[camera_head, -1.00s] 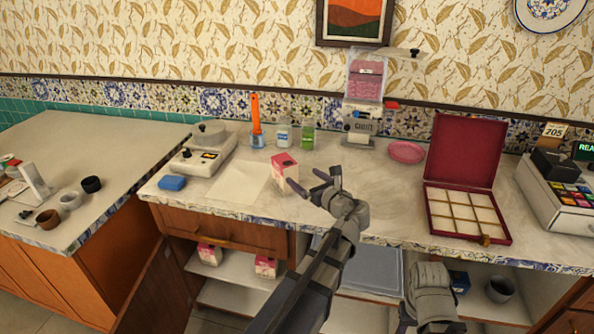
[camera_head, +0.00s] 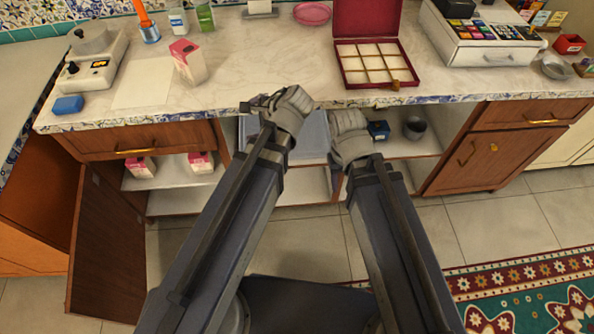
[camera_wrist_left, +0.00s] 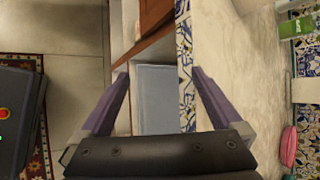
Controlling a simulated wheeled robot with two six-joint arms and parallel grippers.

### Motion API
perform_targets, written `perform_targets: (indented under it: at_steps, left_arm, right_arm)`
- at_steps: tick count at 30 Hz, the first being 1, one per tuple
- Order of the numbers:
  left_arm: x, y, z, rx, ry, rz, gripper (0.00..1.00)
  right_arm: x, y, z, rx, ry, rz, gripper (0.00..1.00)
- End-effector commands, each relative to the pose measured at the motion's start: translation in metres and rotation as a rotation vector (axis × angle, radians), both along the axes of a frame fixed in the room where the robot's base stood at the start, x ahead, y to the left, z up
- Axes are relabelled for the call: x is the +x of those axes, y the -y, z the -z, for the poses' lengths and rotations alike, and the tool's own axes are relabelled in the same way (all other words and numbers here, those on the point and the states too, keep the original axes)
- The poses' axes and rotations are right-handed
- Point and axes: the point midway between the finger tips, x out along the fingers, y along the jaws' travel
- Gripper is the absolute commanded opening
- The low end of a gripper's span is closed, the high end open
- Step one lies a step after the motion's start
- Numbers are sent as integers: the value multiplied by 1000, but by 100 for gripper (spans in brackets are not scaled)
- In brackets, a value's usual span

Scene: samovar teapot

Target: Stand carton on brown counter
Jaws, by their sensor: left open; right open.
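A pink-and-white carton (camera_head: 188,62) stands upright on the pale marble-look top (camera_head: 240,75) of the brown-fronted counter (camera_head: 150,138), beside a white sheet. My left gripper (camera_head: 258,104) is open and empty at the counter's front edge, to the right of the carton and apart from it. In the left wrist view its two fingers (camera_wrist_left: 158,75) are spread, with nothing between them. My right gripper (camera_head: 346,118) is low in front of the open shelf; its fingers are hardly visible. Two similar cartons (camera_head: 141,167) (camera_head: 202,162) are on the shelf below.
A scale (camera_head: 93,68) and blue sponge (camera_head: 68,105) are left of the white sheet (camera_head: 142,85). An open red compartment box (camera_head: 375,62) and cash register (camera_head: 485,35) are at the right. An open cabinet door (camera_head: 103,245) juts out at lower left. The counter between carton and box is clear.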

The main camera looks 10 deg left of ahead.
Motion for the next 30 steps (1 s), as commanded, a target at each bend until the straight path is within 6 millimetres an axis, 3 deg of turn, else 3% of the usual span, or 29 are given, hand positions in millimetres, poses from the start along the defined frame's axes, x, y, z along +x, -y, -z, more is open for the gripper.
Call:
perform_targets:
  at_steps: [3, 6, 12, 17, 30]
  left_arm:
    - [-40, 47, 31, -270, 31, -220, 100]
    - [-72, 87, 48, -455, 21, -417, 100]
    - [-116, 139, 61, -645, -38, -693, 100]
    - [-127, 151, 62, -682, -59, -765, 100]
    - [-126, 151, 62, -683, -57, -766, 100]
  right_arm:
    - [0, 0, 0, 0, 0, 0, 50]
    - [0, 0, 0, 0, 0, 0, 50]
    - [0, 0, 0, 0, 0, 0, 50]
    - [0, 0, 0, 0, 0, 0, 50]
    - [0, 0, 0, 0, 0, 0, 50]
